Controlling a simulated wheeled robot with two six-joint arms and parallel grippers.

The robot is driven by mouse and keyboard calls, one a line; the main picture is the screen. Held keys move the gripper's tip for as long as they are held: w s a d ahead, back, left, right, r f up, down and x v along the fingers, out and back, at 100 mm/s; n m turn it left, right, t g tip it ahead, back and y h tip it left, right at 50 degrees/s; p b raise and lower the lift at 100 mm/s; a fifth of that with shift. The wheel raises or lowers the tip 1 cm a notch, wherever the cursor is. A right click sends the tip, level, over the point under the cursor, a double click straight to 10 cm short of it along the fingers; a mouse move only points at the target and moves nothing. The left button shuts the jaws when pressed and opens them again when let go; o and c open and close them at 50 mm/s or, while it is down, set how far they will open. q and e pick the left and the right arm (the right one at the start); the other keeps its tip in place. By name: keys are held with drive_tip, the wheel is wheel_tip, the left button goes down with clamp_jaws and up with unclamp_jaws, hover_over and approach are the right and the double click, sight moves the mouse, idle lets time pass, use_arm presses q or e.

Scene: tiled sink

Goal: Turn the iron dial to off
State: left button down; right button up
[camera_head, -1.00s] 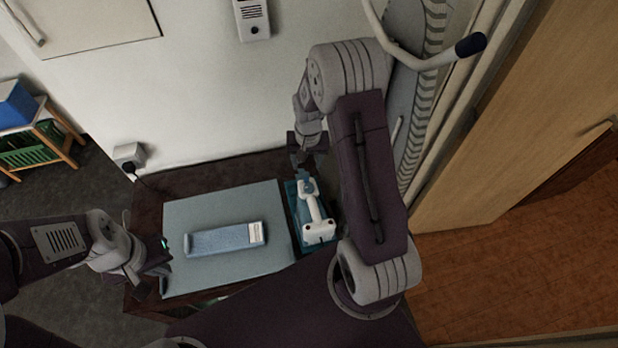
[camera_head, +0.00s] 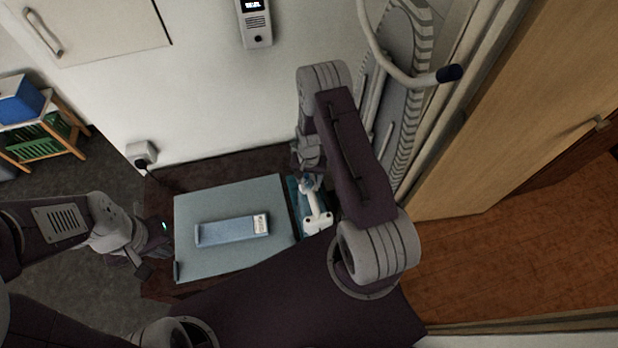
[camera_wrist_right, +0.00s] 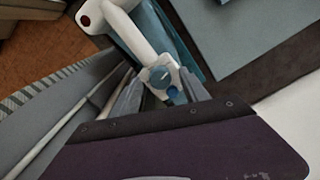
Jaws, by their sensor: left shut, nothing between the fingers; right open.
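The iron (camera_head: 318,217) is white and blue and sits at the right end of the ironing surface, with part of it hidden by my right arm. In the right wrist view its white handle (camera_wrist_right: 133,32) runs down to a round blue dial (camera_wrist_right: 160,77), with a second blue round part just below it. My right gripper (camera_wrist_right: 162,92) is open, its fingers on either side of the dial end; I cannot tell whether they touch it. In the head view the right gripper (camera_head: 306,172) is at the iron's far end. My left gripper (camera_head: 150,260) is shut and empty, left of the board.
A socket with a plug (camera_head: 142,153) is at the left. A wooden door (camera_head: 510,110) stands at the right.

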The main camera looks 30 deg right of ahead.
drive_tip(key=shift+f, duration=0.15)
clamp_jaws()
drive_tip(key=shift+n, duration=0.3)
drive_tip(key=n+b, duration=0.2)
drive_tip(key=n, duration=0.1)
drive_tip(key=shift+f+n, duration=0.1)
drive_tip(key=shift+n, duration=0.2)
drive_tip(key=n+b, duration=0.1)
drive_tip(key=n, duration=0.3)
drive_tip(key=shift+n, duration=0.6)
unclamp_jaws()
